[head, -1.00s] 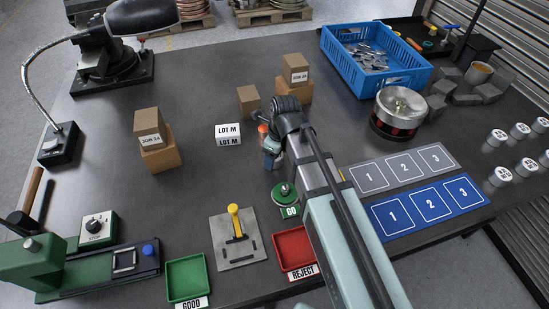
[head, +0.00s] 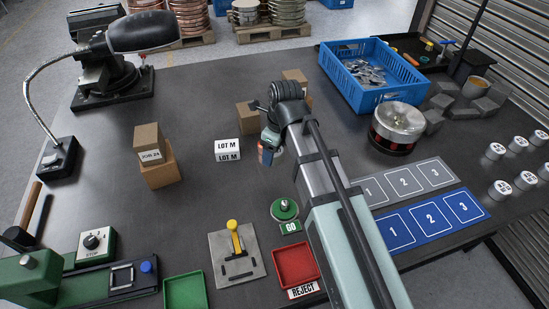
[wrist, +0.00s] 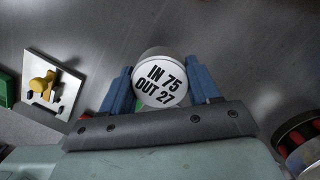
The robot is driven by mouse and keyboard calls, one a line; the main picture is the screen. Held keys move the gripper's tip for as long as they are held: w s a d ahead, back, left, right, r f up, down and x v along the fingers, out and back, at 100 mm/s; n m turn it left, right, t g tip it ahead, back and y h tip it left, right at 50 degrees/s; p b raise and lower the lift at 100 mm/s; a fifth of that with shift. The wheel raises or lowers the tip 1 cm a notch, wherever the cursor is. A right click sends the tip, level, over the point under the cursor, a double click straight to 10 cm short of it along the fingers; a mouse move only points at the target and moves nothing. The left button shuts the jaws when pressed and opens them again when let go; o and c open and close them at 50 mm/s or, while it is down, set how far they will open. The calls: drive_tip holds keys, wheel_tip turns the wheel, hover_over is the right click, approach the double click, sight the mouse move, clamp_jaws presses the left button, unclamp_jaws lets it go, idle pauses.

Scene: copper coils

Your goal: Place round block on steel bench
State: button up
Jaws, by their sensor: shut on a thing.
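The round block (wrist: 161,82) is a short grey cylinder with a white face printed "IN 75 OUT 27". In the wrist view it sits between the two blue fingers of my gripper (wrist: 162,90), which is shut on it. In the head view my gripper (head: 268,152) is over the middle of the steel bench, right of the LOT M block, and the arm mostly hides the round block. The steel bench (head: 205,200) is a wide dark grey top. I cannot tell whether the block touches it.
Cardboard boxes (head: 248,118) stand just behind my gripper. The LOT M block (head: 228,150) is to its left, and a GO gauge (head: 285,208) is in front. A red REJECT tray (head: 296,263) and blue numbered mat (head: 431,217) lie nearer. Bare bench shows left of the gauge.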

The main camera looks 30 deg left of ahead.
drive_tip(key=shift+r, duration=0.6)
drive_tip(key=w+d+m, duration=0.2)
drive_tip(key=w+d, duration=0.7)
drive_tip(key=d, duration=0.1)
drive_tip(key=m+t, duration=0.1)
drive_tip(key=m, duration=0.6)
hover_over(466, 162)
drive_tip(key=shift+h, duration=0.3)
drive_tip(key=shift+s+d+f, duration=0.1)
drive_tip(key=shift+f, duration=2.35)
drive_tip(key=shift+s+d+f, duration=0.1)
drive_tip(key=shift+f, duration=2.35)
drive_tip(key=o, duration=1.2)
drive_tip(key=shift+f, duration=0.15)
